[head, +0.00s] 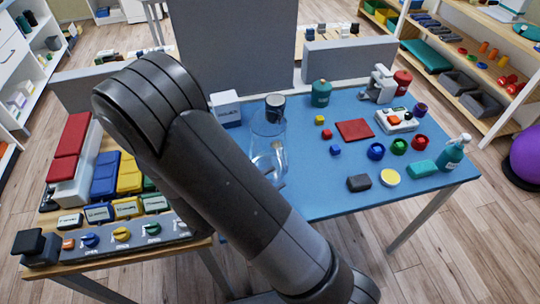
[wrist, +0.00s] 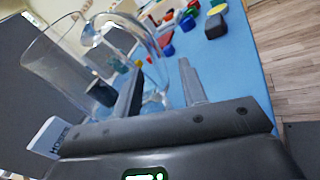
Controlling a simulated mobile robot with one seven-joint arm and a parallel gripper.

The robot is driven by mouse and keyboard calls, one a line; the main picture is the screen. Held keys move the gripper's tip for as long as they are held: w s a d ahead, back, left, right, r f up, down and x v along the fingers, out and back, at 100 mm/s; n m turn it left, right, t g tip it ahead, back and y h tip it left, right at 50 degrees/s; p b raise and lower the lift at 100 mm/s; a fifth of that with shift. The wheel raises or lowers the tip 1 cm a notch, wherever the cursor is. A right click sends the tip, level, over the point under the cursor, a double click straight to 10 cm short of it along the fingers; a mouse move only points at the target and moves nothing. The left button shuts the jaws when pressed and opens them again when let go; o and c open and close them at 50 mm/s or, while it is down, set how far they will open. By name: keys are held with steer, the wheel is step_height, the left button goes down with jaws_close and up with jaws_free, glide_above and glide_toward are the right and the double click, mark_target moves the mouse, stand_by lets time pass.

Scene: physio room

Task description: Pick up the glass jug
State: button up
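The clear glass jug (head: 267,128) stands upright on the blue table in the head view, partly hidden by my arm. In the wrist view the jug (wrist: 62,62) is large at the upper left, its curved handle toward the fingers. My gripper (wrist: 162,88) is open in the wrist view, with a clear gap between its fingers. One finger shows against the jug's glass, and the other is to the right of the handle. Part of the handle appears to lie between the fingers; I cannot tell whether they touch it.
A dark mug (head: 275,103) and a white box (head: 226,108) stand close to the jug. A teal jar (head: 321,93), red mat (head: 354,130) and small coloured blocks and rings lie to the right. A grey panel (head: 236,40) rises behind.

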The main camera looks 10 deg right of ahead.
mark_target(280, 174)
steer(key=x, duration=0.4)
steer(key=shift+r, duration=0.25)
steer(key=shift+c, duration=0.5)
jaws_close()
stand_by(0.6)
